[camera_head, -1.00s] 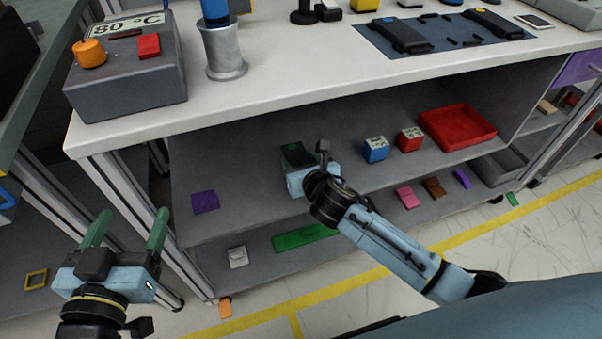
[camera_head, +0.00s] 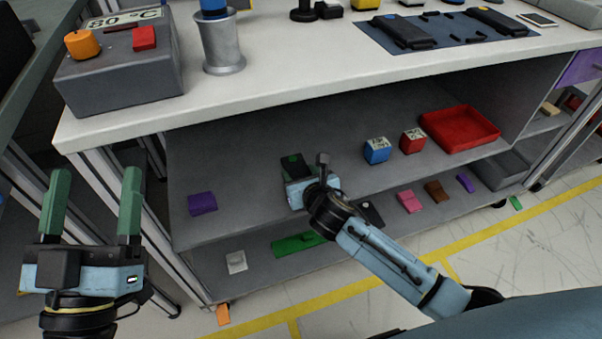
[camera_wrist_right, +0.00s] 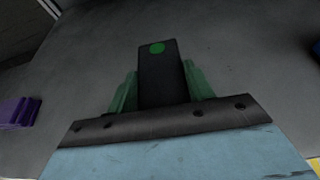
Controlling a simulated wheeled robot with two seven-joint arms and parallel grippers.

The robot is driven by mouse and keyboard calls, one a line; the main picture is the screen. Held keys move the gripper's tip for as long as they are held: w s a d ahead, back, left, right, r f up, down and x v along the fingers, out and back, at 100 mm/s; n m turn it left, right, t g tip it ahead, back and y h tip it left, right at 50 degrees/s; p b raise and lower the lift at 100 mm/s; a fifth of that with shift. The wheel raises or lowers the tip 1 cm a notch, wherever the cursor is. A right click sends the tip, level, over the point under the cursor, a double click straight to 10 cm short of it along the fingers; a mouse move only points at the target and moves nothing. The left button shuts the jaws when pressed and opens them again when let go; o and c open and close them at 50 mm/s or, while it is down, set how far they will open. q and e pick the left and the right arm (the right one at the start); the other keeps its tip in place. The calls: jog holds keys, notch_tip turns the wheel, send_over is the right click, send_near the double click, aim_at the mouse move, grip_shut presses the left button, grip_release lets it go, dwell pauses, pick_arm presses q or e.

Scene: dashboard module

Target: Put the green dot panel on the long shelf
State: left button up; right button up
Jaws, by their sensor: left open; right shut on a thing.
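The green dot panel (camera_head: 295,166) is a dark flat piece with a green dot, over the upper shelf (camera_head: 245,210) under the workbench. My right gripper (camera_head: 296,178) is shut on it; in the right wrist view the panel (camera_wrist_right: 162,75) stands out between the two green fingers (camera_wrist_right: 165,92). I cannot tell whether the panel touches the shelf surface. My left gripper (camera_head: 92,205) is open and empty, in front of the left end of the bench.
On the upper shelf are a purple block (camera_head: 202,203), a blue box (camera_head: 376,150), a red box (camera_head: 412,140) and a red tray (camera_head: 460,127). The lower shelf holds a green piece (camera_head: 298,243), a white piece (camera_head: 237,262) and several small blocks. The bench top (camera_head: 290,84) overhangs the shelf.

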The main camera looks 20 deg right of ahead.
jog(key=o, duration=1)
